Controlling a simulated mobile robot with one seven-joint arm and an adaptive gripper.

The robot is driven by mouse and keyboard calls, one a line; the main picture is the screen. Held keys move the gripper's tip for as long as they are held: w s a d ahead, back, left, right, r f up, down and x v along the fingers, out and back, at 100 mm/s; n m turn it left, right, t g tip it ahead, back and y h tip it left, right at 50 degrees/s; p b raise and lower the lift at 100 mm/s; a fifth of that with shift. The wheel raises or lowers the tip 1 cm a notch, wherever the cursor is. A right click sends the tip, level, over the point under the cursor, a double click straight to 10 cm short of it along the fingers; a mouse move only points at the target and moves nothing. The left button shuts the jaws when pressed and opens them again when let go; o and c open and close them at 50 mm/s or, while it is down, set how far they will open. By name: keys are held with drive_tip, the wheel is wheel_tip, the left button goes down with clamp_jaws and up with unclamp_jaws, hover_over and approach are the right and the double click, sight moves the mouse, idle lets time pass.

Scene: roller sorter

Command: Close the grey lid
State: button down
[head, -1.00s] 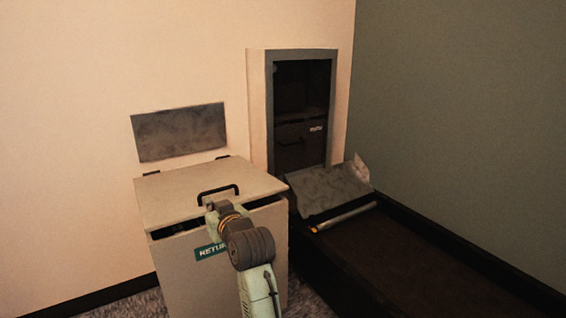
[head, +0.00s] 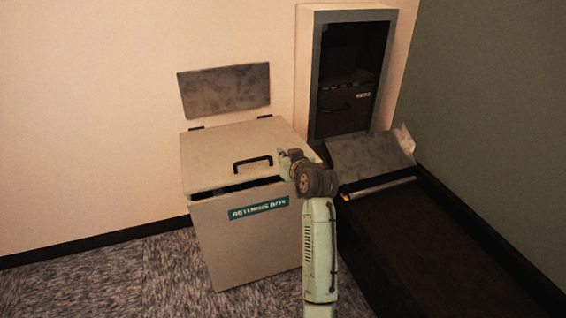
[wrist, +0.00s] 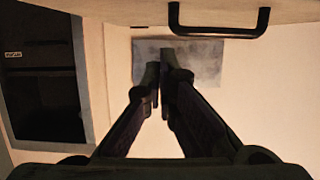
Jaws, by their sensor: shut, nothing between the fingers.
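The pale grey lid (head: 235,150) of the returns bin (head: 240,245) lies nearly flat, hinged at the back by the wall. A dark gap shows under its front edge, so it is slightly raised. A black handle (head: 253,163) stands on it near the front. The lid (wrist: 120,10) and handle (wrist: 218,22) also show at the top of the wrist view. My gripper (wrist: 160,72) is shut and empty, its fingers pointing toward the wall. In the head view my wrist is by the lid's front right corner and hides the fingertips. I cannot tell whether it touches the lid.
A grey panel (head: 225,90) is on the wall behind the bin. To the right are a framed recess (head: 345,90), a tilted grey plate (head: 370,157) and a dark low-walled trough (head: 430,240). Carpet (head: 120,275) left of the bin is clear.

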drive_tip(key=f, duration=0.1)
drive_tip(key=w+f, duration=0.1)
drive_tip(key=f, duration=0.1)
drive_tip(key=f+p, duration=0.1)
drive_tip(key=shift+w+a+f, duration=0.25)
drive_tip(key=shift+w+f, duration=0.1)
drive_tip(key=shift+f, duration=0.05)
